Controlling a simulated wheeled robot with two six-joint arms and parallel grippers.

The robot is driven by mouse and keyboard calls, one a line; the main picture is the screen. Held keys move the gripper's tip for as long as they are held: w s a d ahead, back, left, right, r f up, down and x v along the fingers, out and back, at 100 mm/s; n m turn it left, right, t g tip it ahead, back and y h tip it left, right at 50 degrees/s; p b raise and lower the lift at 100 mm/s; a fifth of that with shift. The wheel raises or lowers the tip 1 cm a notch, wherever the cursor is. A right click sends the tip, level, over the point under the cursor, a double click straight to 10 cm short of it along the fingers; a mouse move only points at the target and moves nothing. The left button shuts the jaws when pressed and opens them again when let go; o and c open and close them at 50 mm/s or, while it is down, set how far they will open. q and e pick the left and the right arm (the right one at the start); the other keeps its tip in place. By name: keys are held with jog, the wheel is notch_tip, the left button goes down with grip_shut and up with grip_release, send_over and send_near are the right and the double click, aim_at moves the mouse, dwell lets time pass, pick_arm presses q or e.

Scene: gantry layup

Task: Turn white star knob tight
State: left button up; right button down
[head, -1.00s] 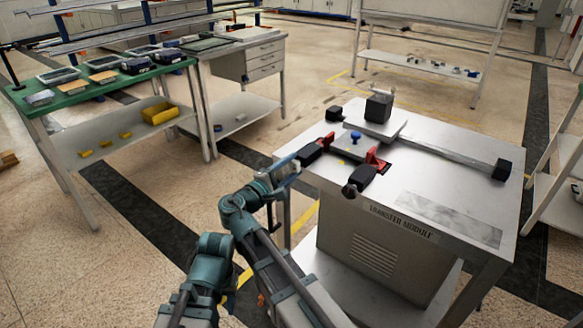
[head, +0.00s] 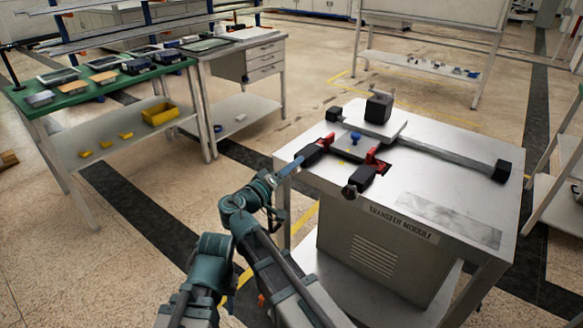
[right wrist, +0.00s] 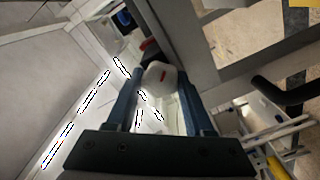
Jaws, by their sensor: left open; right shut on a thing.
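The white star knob (right wrist: 155,76) shows in the right wrist view as a rounded white piece with a small red mark. It sits between the blue fingers of my right gripper (right wrist: 162,88), which is shut on it. In the head view my right gripper (head: 294,162) is at the left side of the transfer module table, beside a black block with a red part. The knob cannot be made out there. My left gripper cannot be made out in either current view.
The transfer module table (head: 450,213) carries a black cube (head: 378,107) on a pale plate, a blue knob (head: 356,136), a long bar and black-and-red clamp-like parts. A green-topped bench (head: 110,85) with a yellow bin (head: 160,114) stands at left. Floor between them is clear.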

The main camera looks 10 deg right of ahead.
jog(key=m, duration=0.4)
jog(key=shift+s+m, duration=0.1)
jog(key=shift+m, duration=1.7)
jog(key=shift+c, duration=1.4)
grip_release()
